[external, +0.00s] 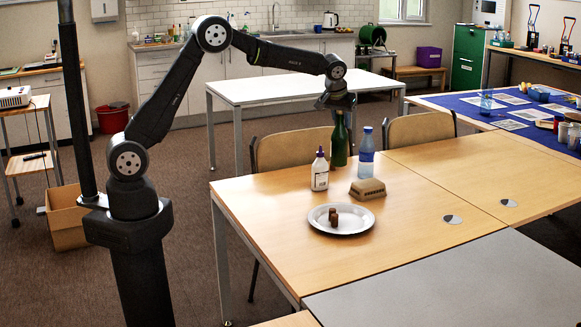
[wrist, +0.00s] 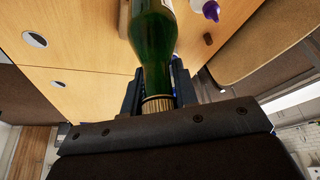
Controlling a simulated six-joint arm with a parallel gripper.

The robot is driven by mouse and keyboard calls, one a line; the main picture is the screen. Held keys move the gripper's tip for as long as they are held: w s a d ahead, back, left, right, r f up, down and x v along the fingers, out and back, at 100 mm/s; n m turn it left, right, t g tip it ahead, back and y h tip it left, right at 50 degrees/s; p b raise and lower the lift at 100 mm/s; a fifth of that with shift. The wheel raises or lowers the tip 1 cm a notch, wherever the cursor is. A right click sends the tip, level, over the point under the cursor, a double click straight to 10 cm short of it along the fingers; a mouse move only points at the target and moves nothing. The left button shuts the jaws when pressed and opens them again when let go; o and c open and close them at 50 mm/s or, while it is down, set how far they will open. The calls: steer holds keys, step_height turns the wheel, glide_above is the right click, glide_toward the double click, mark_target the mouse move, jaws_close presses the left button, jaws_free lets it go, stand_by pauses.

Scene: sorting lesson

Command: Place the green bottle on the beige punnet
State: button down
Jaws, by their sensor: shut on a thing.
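The green bottle (external: 340,145) is upright near the far edge of the wooden table in the external view. My gripper (external: 337,101) is above it, shut on its neck. In the wrist view the green bottle (wrist: 153,35) runs up from between the fingers of my gripper (wrist: 156,88), with its gold-coloured top close to the palm. I cannot tell whether its base touches the table. The beige punnet (external: 368,189), a small brown carton-like box, sits on the table to the right of and nearer than the bottle, apart from it.
A white glue bottle (external: 320,172) with a purple cap stands left of the punnet. A blue water bottle (external: 366,153) stands just behind the punnet. A white plate (external: 341,224) with small brown pieces (external: 333,216) lies in front. The table's right side is clear.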

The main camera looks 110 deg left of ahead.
steer(key=w+d+r+m, duration=0.2)
steer(key=w+d, duration=0.2)
steer(key=w, duration=0.6)
steer(key=s+a+f, duration=0.2)
steer(key=a+f, duration=0.9)
steer(key=shift+s+a+t, duration=0.2)
steer(key=shift+s+t, duration=0.1)
steer(key=shift+t, duration=0.1)
steer(key=shift+f, duration=0.15)
steer(key=shift+f, duration=0.15)
steer(key=c, duration=1.1)
jaws_free()
